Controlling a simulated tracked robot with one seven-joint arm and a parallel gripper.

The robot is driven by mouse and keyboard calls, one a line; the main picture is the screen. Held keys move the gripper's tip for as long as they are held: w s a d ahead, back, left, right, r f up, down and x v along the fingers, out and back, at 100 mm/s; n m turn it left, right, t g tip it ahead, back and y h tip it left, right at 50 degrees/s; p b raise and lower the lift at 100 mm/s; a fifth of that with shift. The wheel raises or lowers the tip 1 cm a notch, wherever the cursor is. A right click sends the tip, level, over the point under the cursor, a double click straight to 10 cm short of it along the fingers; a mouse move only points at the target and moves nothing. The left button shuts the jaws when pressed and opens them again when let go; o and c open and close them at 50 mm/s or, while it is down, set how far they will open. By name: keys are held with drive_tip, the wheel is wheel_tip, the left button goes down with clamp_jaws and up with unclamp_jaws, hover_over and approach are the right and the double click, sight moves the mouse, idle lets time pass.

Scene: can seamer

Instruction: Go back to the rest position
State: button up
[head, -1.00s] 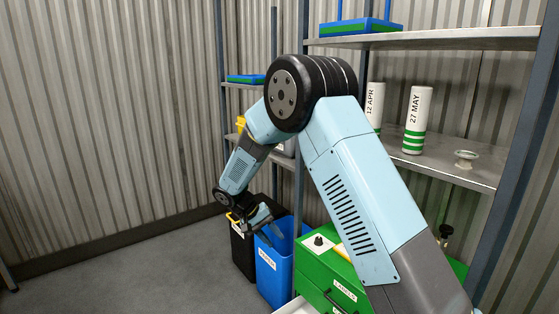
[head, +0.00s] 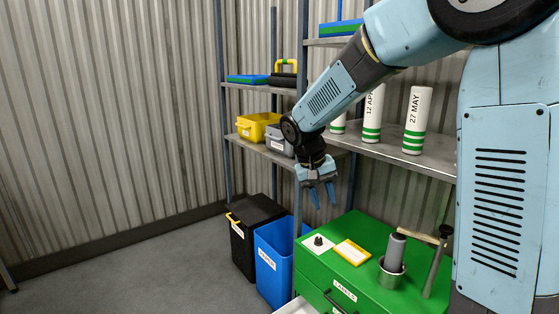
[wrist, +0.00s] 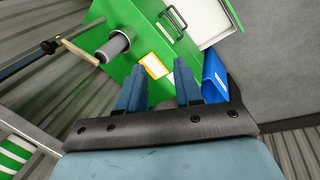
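My gripper (head: 322,193) hangs in the air above the back left of the green cabinet, pointing down, in the head view. In the wrist view my gripper (wrist: 158,80) shows two blue fingers set apart with nothing between them. It is open and touches nothing that I can see. The rest of my arm comes in from the right and covers part of the shelf and the right side of the head view.
A green cabinet (head: 377,283) carries a can seamer (head: 393,265) with a lever and a yellow-framed card (head: 352,252). A blue paper bin (head: 273,270) and a black bin (head: 243,243) stand left of it. Shelves (head: 420,160) hold labelled tubes. Floor at left is clear.

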drive_tip(key=s+d+r+t+y, duration=0.1)
drive_tip(key=s+d+r, duration=0.2)
drive_tip(key=s, duration=0.5)
drive_tip(key=s+d+r+t+y, duration=0.1)
drive_tip(key=s+d+r+t, duration=0.1)
drive_tip(key=s+d, duration=0.3)
drive_tip(key=s+d+r+m+t+y, duration=0.1)
drive_tip(key=s+d+r, duration=0.3)
drive_tip(key=s, duration=0.6)
drive_tip(key=shift+s+t+y, duration=0.3)
drive_tip(key=shift+t, duration=0.2)
